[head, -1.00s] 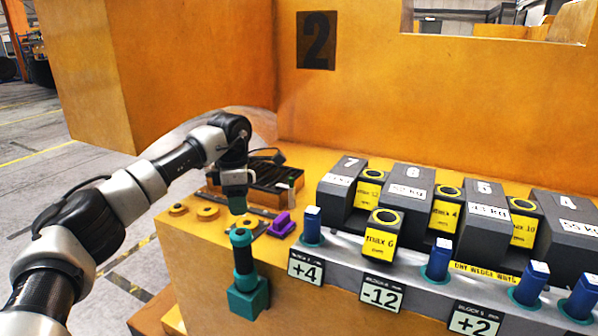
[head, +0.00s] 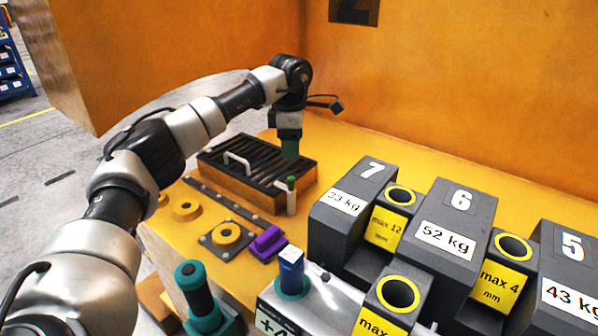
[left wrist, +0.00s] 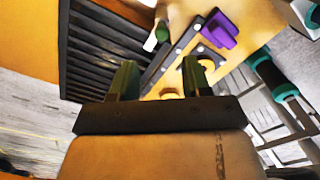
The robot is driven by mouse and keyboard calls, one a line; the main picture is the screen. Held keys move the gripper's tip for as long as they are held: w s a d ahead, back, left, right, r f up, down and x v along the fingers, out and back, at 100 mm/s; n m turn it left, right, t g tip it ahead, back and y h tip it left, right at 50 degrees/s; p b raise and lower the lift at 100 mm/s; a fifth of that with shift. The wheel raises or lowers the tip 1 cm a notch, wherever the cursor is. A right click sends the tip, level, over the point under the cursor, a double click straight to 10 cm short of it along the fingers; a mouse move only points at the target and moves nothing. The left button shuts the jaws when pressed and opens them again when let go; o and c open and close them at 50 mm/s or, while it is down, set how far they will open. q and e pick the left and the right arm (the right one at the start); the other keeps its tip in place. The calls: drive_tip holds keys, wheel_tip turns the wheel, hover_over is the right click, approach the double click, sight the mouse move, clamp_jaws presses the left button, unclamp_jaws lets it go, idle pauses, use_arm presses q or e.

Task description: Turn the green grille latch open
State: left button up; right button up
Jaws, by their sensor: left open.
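The green grille latch (head: 291,184) is a small green knob with a white bar below it, at the near right corner of the grille (head: 262,152). The grille is a dark slatted panel on an orange box, with a white handle (head: 237,160). In the left wrist view the green latch knob (left wrist: 162,32) shows beyond the gap between my fingers, beside the dark slats (left wrist: 95,55). My left gripper (head: 290,154) points down over the grille's right end, apart from the latch. The left wrist view shows its two green fingers (left wrist: 158,78) spread and empty. My right gripper is out of view.
A purple block (head: 267,242) and round yellow parts (head: 227,235) lie in front of the grille. Grey castings (head: 345,210) stand to the right. An orange wall rises behind.

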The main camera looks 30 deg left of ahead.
sight(291, 178)
use_arm(q)
wheel_tip(291, 178, down, 10)
drive_tip(key=shift+s+r+p, duration=0.1)
drive_tip(key=shift+s+p, duration=0.05)
drive_tip(key=shift+p, duration=0.7)
clamp_jaws()
